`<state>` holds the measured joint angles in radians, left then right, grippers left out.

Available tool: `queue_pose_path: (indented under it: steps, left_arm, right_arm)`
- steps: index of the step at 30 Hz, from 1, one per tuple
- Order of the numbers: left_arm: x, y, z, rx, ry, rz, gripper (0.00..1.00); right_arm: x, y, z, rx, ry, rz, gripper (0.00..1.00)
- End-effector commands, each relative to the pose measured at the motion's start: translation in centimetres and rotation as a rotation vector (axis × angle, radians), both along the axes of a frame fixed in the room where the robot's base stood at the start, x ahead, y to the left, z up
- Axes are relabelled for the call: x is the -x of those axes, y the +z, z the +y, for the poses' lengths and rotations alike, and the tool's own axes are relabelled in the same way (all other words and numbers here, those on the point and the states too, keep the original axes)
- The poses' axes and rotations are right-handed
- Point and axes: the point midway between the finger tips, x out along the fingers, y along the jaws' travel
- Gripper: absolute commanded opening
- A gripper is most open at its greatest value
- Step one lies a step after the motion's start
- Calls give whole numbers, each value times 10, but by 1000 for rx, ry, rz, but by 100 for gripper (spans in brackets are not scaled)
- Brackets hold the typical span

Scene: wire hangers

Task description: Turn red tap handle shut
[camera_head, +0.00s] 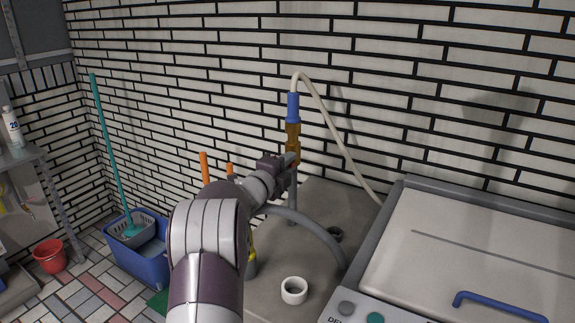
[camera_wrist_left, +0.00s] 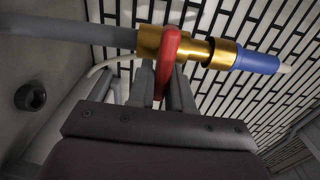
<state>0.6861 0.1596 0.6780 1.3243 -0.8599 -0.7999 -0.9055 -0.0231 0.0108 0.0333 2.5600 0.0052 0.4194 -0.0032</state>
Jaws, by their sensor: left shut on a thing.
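The red tap handle (camera_wrist_left: 167,62) shows in the left wrist view, lying across the brass tap body (camera_wrist_left: 226,53). My left gripper (camera_wrist_left: 166,88) is shut on the red handle, with one finger on each side of it. In the head view the brass tap (camera_head: 292,140) stands upright on a grey pipe, under a blue connector (camera_head: 292,107). There my left gripper (camera_head: 288,162) is at the tap, and it hides most of the red handle. My right gripper is not in view.
A pale hose (camera_head: 331,124) loops from the blue connector down to a grey machine with a blue handle (camera_head: 500,304). A white cup-like ring (camera_head: 294,290) sits on the grey counter (camera_head: 318,198). A blue bucket (camera_head: 140,246) and red bucket (camera_head: 50,256) stand on the floor at left.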

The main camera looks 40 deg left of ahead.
Motion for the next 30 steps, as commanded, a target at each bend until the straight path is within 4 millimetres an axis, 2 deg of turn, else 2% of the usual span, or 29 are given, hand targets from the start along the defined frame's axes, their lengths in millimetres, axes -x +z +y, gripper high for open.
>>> queue_pose_path:
  steps: [2,3,4,12,16,20,27,30]
  left_arm:
    - [0,-2,0,-1,-1,4,0]
    - [0,-2,0,-1,-1,4,33]
    - [0,-2,0,-1,-1,4,40]
    - [0,-1,0,0,0,1,40]
    - [11,-1,-1,0,1,1,40]
    - [38,0,-3,-1,3,1,40]
    - [98,-1,-10,0,3,2,40]
    - [115,-1,-12,0,2,2,40]
  right_arm:
    - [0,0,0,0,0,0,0]
    - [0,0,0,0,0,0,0]
    - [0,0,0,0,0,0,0]
    - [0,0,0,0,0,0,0]
    - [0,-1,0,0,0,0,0]
    - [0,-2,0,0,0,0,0]
    - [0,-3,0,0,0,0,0]
    - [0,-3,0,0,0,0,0]
